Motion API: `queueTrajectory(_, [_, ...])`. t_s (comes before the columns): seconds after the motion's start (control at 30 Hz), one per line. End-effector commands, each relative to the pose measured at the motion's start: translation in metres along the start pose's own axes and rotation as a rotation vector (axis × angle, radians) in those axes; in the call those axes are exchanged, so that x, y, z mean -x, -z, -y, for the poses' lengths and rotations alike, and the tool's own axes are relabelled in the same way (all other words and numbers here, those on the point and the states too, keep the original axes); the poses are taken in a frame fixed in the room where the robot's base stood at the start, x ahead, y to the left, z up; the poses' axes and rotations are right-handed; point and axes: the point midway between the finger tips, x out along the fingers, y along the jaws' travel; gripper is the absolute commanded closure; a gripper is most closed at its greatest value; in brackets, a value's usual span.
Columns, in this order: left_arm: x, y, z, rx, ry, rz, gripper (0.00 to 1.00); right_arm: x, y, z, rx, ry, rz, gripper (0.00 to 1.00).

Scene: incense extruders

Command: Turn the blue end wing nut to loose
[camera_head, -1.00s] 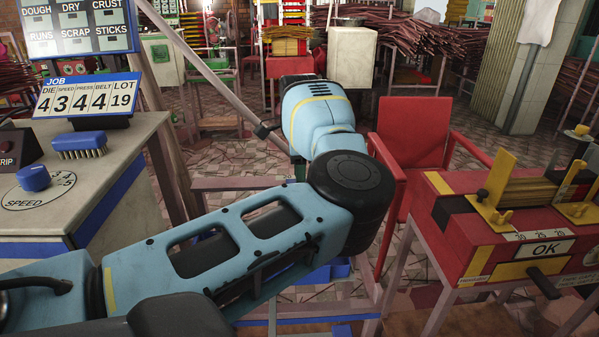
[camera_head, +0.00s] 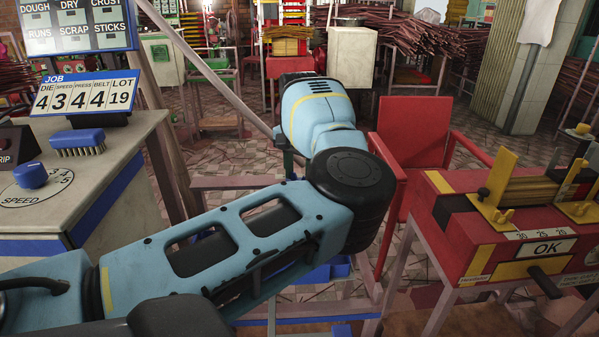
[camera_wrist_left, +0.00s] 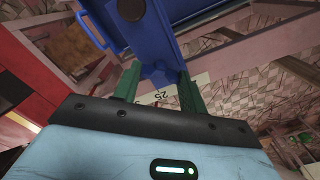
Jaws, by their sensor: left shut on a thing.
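In the left wrist view, my left gripper (camera_wrist_left: 158,74) has its two green fingers closed around a blue piece (camera_wrist_left: 163,66). This looks like the blue end wing nut, but its wings and lower part are hard to make out between the fingers. In the head view, my left arm reaches in from the lower left and bends at the middle. Its wrist and forearm hide the gripped piece there. My right gripper is in neither view.
A blue part with a dark round disc (camera_wrist_left: 128,6) lies just beyond the fingers. A pale scale strip (camera_wrist_left: 172,96) marked 25 shows below them. In the head view, a red OK table (camera_head: 452,228) and red chair (camera_head: 411,130) stand right, a control desk (camera_head: 125,165) left.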

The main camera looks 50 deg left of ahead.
Motion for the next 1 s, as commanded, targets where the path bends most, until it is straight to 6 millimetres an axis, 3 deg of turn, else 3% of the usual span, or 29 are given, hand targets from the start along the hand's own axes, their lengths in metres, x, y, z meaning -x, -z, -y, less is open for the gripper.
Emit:
queueTrajectory(0.33, [0.0024, 0.0006, 0.001, 0.127, 0.004, -0.005, 0.81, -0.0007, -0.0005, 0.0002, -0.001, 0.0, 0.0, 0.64])
queueTrajectory(0.83, [0.0025, 0.0006, 0.0009, 0.145, 0.003, -0.005, 0.81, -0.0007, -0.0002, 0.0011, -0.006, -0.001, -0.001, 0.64])
queueTrajectory(0.87, [0.0025, 0.0006, 0.0009, 0.145, 0.003, -0.005, 0.57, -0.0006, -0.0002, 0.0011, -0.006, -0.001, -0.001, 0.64])
queueTrajectory(1.0, [0.002, 0.0004, 0.0007, 0.145, 0.003, -0.004, 0.39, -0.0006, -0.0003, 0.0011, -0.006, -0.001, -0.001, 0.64])
